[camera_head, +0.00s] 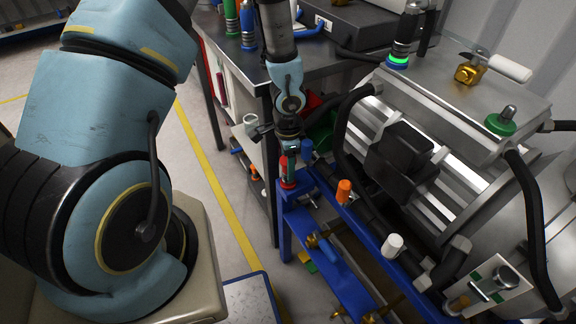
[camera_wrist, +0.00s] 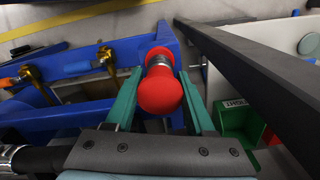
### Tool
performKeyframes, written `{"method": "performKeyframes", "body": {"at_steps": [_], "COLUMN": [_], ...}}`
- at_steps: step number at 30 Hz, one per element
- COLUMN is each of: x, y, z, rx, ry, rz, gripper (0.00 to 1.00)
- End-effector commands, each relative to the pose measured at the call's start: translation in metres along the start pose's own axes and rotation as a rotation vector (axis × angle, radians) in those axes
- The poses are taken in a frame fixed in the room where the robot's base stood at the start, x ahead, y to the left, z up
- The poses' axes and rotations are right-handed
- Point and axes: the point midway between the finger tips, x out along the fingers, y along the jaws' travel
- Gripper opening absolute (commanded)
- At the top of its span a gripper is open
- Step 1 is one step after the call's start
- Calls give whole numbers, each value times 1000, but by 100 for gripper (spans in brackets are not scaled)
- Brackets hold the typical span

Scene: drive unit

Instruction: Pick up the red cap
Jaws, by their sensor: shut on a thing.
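The red cap (camera_wrist: 160,92) lies between the two green fingers of my gripper (camera_wrist: 160,76) in the wrist view. It has a rounded near end, a silvery ring and a wider red part behind, over the blue frame. My gripper is shut on it. In the head view the red cap (camera_head: 284,165) shows small under my gripper (camera_head: 288,152), at the far end of the blue frame. A red base shows just below it. I cannot tell whether the cap is clear of the frame.
The blue frame (camera_head: 345,286) runs along the large grey drive unit (camera_head: 440,110). A dark workbench (camera_head: 240,55) stands behind. A dark beam (camera_wrist: 255,75) passes close right of my gripper.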

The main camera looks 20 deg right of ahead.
Motion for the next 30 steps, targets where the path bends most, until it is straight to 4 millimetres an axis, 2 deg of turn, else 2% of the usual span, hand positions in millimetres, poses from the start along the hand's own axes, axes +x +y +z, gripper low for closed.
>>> {"method": "performKeyframes", "body": {"at_steps": [1,14,30], "x": [-9,-66,-149], "y": [0,0,0], "z": [0,0,0], "rx": [0,0,0], "ry": [0,0,0], "rz": [0,0,0], "gripper": [0,0,0]}}
